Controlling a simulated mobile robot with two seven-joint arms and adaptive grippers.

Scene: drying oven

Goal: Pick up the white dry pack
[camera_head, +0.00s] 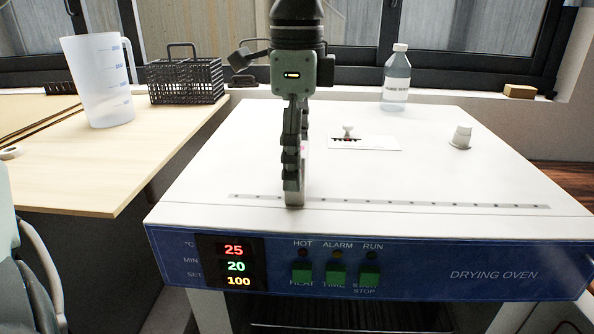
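My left gripper (295,198) points straight down over the front middle of the white oven top, its fingertips at or just above the surface near the dark slotted strip. I see it edge-on, with one finger largely in front of the other, so its opening is hidden. A pale sliver shows beside the fingers; I cannot tell whether it is a pack or part of the gripper. No thing is clearly recognisable as the white dry pack. A small white cup-shaped thing (461,137) stands at the right of the oven top. My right gripper is not in view.
The drying oven (480,190) has a blue front panel. A white card (378,143) with a small white knob-shaped thing (348,132) lies behind the gripper. A clear bottle (396,78) stands at the back. A jug (102,82) and black wire basket (186,80) stand on the left table.

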